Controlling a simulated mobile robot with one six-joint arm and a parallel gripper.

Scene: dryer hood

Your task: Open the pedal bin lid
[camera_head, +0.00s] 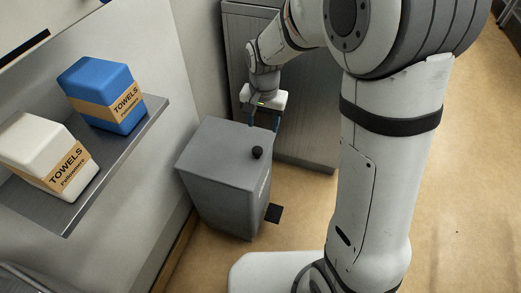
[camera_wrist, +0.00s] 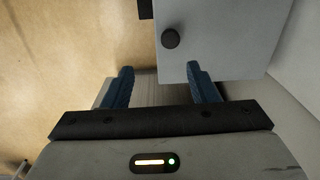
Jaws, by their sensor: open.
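The grey pedal bin (camera_head: 222,190) stands on the floor against the left wall, its flat lid (camera_head: 225,148) shut. A round black knob (camera_head: 257,152) sits on the lid near its right edge, and a dark pedal (camera_head: 273,213) sticks out low at the front. My gripper (camera_head: 263,121) is at the bin's far right corner. In the wrist view, my gripper (camera_wrist: 160,78) is open with two blue fingers and nothing between them. The knob (camera_wrist: 170,39) lies just beyond the fingertips, and the right finger overlaps the lid's edge (camera_wrist: 225,50) in the picture. I cannot tell whether it touches.
A metal shelf (camera_head: 152,110) on the left wall holds a blue towel pack (camera_head: 95,80) and a white towel pack (camera_head: 35,140). A grey cabinet (camera_head: 310,140) stands behind the bin. The tan floor (camera_head: 460,200) to the right is clear.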

